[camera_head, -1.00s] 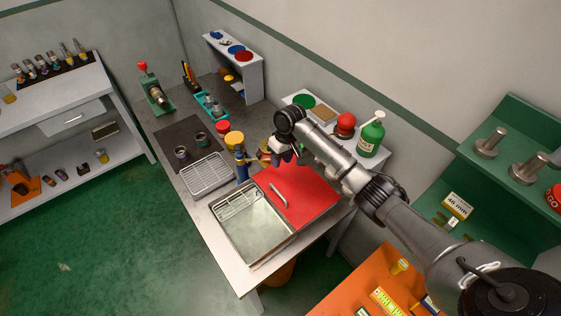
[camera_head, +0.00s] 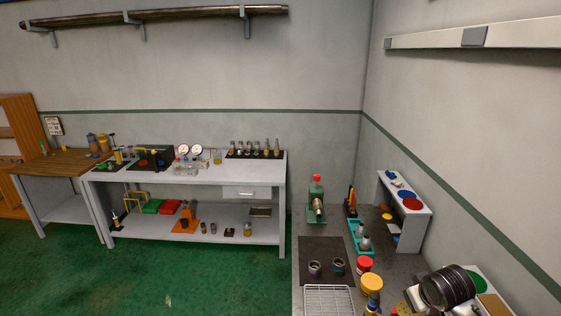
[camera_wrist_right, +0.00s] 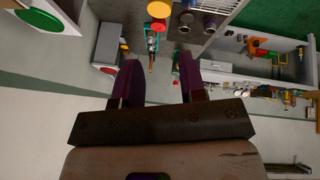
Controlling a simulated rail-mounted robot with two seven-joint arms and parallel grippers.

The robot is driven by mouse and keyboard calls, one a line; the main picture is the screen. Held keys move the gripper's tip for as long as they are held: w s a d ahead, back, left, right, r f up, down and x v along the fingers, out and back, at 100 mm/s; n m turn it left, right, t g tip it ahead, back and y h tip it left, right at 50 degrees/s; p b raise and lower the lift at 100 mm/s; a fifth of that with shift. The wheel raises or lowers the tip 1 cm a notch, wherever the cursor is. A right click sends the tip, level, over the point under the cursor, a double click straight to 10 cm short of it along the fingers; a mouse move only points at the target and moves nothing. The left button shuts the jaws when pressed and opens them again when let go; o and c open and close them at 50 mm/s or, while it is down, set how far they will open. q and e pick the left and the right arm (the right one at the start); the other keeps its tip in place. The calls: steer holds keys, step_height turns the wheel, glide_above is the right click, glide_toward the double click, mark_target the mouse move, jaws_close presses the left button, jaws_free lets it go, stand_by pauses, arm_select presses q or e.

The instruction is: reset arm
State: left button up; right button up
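My right gripper (camera_wrist_right: 158,75) shows in the right wrist view with its two dark purple fingers spread apart and nothing between them. It is in the air, with the bench items beyond its fingertips. In the head view a dark ribbed part of my right arm (camera_head: 448,287) shows at the lower right, over the bench; its fingers cannot be made out there. My left gripper is in neither view.
A white workbench (camera_head: 210,172) stands at the back wall. Green floor (camera_head: 200,290) is clear.

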steer(key=s+a+r+n+t+p, duration=0.1)
steer(key=s+a+r+t, duration=0.2)
steer(key=a+r, duration=0.25)
steer(key=s+a+t+p, duration=0.1)
steer(key=s+a+p, duration=0.3)
steer(key=s+a, duration=0.5)
steer(key=s+a+f+g+p, duration=0.1)
steer(key=s+f, duration=0.3)
steer(key=s, duration=0.5)
steer(key=s+a+f+g+y+p, duration=0.1)
steer(key=s+f+g+p, duration=0.1)
steer(key=s, duration=0.7)
steer(key=s+f+g+y+p, duration=0.1)
steer(key=s+f+g+p, duration=0.1)
steer(key=s+f, duration=0.4)
steer(key=s+g, duration=0.1)
steer(key=s, duration=0.3)
steer(key=shift+a+f+m, duration=0.3)
steer(key=shift+a+f, duration=0.1)
